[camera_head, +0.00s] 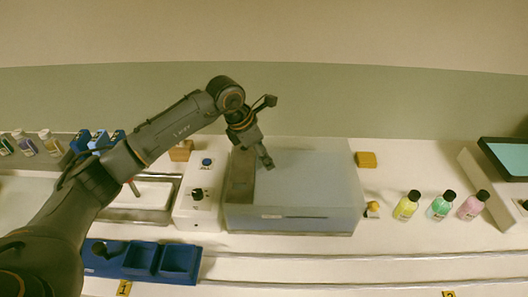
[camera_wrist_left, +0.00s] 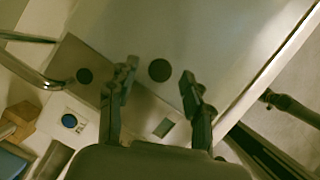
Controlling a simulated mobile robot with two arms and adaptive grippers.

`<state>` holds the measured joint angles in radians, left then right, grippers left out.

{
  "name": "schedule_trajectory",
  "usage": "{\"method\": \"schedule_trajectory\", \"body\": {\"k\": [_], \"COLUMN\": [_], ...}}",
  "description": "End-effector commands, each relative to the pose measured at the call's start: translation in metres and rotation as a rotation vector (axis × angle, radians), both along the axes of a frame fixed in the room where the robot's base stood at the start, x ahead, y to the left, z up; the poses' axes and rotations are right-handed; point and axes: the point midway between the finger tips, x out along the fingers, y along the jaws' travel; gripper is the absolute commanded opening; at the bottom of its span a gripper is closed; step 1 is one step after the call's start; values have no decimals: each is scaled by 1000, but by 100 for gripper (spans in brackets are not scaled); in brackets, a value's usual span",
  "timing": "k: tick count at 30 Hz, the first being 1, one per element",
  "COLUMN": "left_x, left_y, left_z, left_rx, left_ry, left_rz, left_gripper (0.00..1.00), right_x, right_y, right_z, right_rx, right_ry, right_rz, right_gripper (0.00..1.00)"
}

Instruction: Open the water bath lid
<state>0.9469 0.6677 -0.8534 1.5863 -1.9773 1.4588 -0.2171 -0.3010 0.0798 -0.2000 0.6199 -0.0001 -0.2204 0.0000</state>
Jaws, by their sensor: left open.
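The water bath (camera_head: 290,218) is a grey box in the middle of the counter in the head view. Its pale, flat lid (camera_head: 315,175) lies shut on top, with a darker strip (camera_head: 240,178) at its left side. My left gripper (camera_head: 267,162) is over the left part of the lid, pointing down. I cannot tell whether the fingertips touch the lid. My right gripper is not in view.
A white control box (camera_head: 199,205) with a dark knob adjoins the bath's left side. Blue trays (camera_head: 140,262) lie at front left. Yellow (camera_head: 406,207), green (camera_head: 442,206) and pink (camera_head: 473,206) bottles stand to the right. A yellow block (camera_head: 366,160) sits behind right.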

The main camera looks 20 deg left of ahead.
Motion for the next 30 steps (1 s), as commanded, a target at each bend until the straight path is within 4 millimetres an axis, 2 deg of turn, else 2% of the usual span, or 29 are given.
{"method": "schedule_trajectory", "body": {"k": [10, 11, 15, 18, 26, 30], "left_x": [1, 1, 1, 1, 2, 8], "left_y": [-2, -1, -2, -1, -1, 4], "left_z": [-5, -5, -5, -5, -3, 5], "left_rx": [-1, -1, -1, 0, 2, 26], "left_ry": [1, 1, 1, 0, 0, 4], "left_rz": [0, 0, 0, 0, -1, 0], "left_gripper": [50, 46, 18, 0, 0, 0], "right_x": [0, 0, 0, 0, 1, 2], "right_y": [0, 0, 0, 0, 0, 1], "right_z": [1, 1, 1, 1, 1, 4], "right_rx": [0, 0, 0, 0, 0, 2], "right_ry": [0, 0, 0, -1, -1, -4], "right_rz": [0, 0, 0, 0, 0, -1], "right_gripper": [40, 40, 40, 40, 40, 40]}}
